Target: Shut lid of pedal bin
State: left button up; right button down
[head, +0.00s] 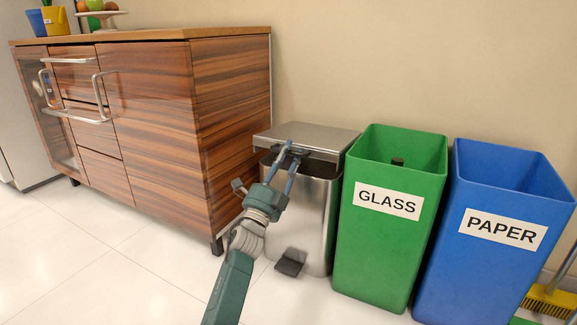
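The pedal bin (312,225) is a brushed-metal bin with a black pedal (290,262) at its front foot. Its flat metal lid (310,138) sits a little above the body, with a dark gap showing under the front and right side, so the lid is partly open. My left gripper (293,150) is at the front edge of the lid, its two blue-grey fingers apart and pointing at the lid. Nothing shows between the fingers; whether the tips touch the lid I cannot tell. My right gripper is out of view.
A wooden cabinet (155,110) stands left of the bin. A green GLASS bin (385,250) is close on its right, then a blue PAPER bin (490,270). A yellow broom (550,300) is at lower right. Tiled floor (130,265) is clear in front of the cabinet.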

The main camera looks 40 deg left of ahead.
pick_arm(q)
notch_tip(320, 180, up, 7)
jog(key=shift+d+f, duration=0.1)
jog(key=shift+f, duration=0.1)
jog(key=s+d+f+b, duration=0.1)
jog(key=s+f+b, duration=0.4)
jog(key=f, duration=0.5)
jog(key=shift+v, duration=0.85)
dwell(0.4)
jog(key=shift+f, duration=0.15)
dwell(0.3)
